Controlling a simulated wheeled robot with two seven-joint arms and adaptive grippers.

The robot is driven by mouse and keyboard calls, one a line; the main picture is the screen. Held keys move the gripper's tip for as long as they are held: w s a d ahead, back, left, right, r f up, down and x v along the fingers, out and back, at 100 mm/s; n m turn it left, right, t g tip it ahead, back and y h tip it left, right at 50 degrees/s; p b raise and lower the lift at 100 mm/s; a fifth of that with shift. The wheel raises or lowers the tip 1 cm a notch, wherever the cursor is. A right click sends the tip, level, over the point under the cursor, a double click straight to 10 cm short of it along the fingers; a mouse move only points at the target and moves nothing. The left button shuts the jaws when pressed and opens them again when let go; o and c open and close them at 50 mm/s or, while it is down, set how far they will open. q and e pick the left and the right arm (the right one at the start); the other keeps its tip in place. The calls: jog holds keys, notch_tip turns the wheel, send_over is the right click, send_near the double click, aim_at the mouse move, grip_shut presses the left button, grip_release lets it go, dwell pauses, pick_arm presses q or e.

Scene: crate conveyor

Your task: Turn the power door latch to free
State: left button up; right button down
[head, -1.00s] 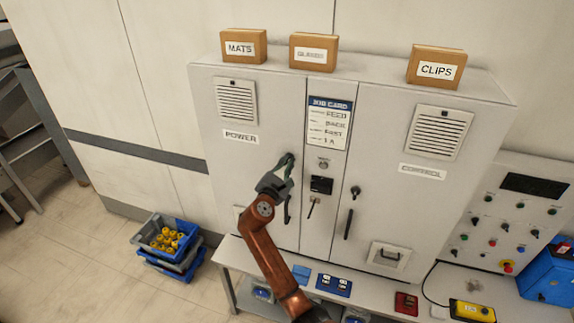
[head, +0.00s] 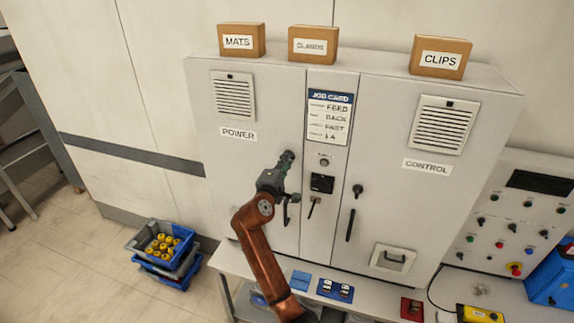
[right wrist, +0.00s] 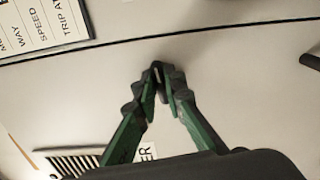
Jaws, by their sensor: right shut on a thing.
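The POWER door (head: 230,170) is the left door of the grey cabinet and is closed. Its small dark latch (head: 289,154) is near the door's right edge, mostly hidden by my right gripper (head: 284,162). The gripper is shut on the latch; in the right wrist view its green fingers (right wrist: 158,78) come together around a small dark piece. I cannot tell which way the latch is turned. A dark door handle (head: 286,212) shows just below the gripper. My left gripper is not in view.
The middle panel holds a job card (head: 329,117) and a dark switch (head: 322,183). The CONTROL door (head: 400,205) has its own latch (head: 357,190) and handle (head: 350,225). Boxes, including MATS (head: 241,40) and CLIPS (head: 440,57), stand on top. A bench (head: 235,264) runs below.

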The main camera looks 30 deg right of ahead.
jog(key=shift+f+m+b, duration=0.1)
jog(key=shift+m+b, duration=0.2)
jog(key=shift+m, duration=0.2)
jog(key=c, duration=2)
grip_release()
jog(key=v, duration=1.2)
jog(key=shift+w, duration=0.1)
